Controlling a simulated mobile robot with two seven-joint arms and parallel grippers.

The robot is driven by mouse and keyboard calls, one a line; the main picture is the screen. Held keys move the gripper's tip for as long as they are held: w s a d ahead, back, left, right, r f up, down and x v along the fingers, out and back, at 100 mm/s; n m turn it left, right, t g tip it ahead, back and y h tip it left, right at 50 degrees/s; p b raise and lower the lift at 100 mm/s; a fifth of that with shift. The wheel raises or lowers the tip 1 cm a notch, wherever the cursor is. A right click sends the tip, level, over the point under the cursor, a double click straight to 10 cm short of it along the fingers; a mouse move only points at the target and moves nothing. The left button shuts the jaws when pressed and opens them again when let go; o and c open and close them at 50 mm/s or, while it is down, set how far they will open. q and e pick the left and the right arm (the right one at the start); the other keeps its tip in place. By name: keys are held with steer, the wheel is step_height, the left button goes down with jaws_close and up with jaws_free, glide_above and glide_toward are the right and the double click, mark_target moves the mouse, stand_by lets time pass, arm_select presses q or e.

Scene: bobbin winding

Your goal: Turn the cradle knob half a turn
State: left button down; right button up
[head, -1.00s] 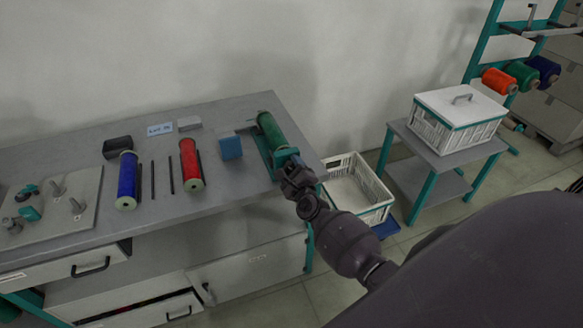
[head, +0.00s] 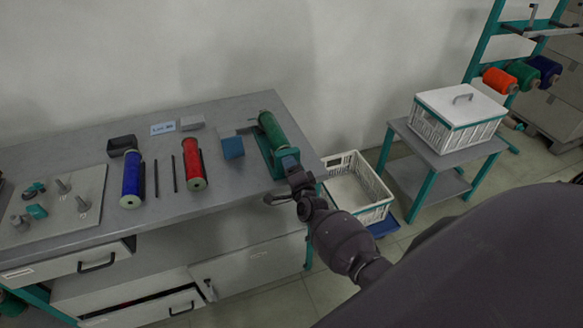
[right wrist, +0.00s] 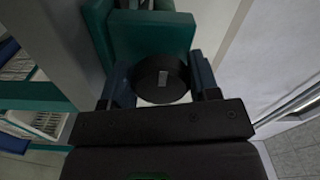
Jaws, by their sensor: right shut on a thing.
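The cradle (head: 265,152) is a teal bracket at the right end of the grey bench and carries a green bobbin (head: 271,128). In the right wrist view, the cradle's end block (right wrist: 150,38) stands behind the black round cradle knob (right wrist: 160,72). The knob has a short pale mark on its face. My right gripper (head: 290,162) is at the near end of the cradle. It also shows in the right wrist view (right wrist: 162,84), with one finger on each side of the knob, shut on it. In the head view the gripper hides the knob. My left gripper is out of view.
A white crate (head: 352,190) stands below the bench's right end. A lidded crate (head: 455,120) sits on a side table. Drawers are partly open.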

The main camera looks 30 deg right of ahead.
steer(key=n+p, duration=0.1)
steer(key=n, duration=0.3)
steer(key=shift+n, duration=0.3)
steer(key=n, duration=0.4)
steer(key=shift+d+f+n+p, duration=0.1)
steer(key=shift+f+n+p, duration=0.05)
steer(key=shift+n+p, duration=0.2)
steer(key=n, duration=0.4)
steer(key=shift+n+p, duration=0.25)
steer(key=shift+p, duration=0.05)
steer(key=shift+s+d+n, duration=0.1)
steer(key=shift+d+n, duration=0.05)
steer(key=shift+n, duration=1.95)
steer(key=o, duration=0.9)
steer(key=v, duration=1)
steer(key=shift+s+p, duration=0.35)
steer(key=shift+s, duration=0.05)
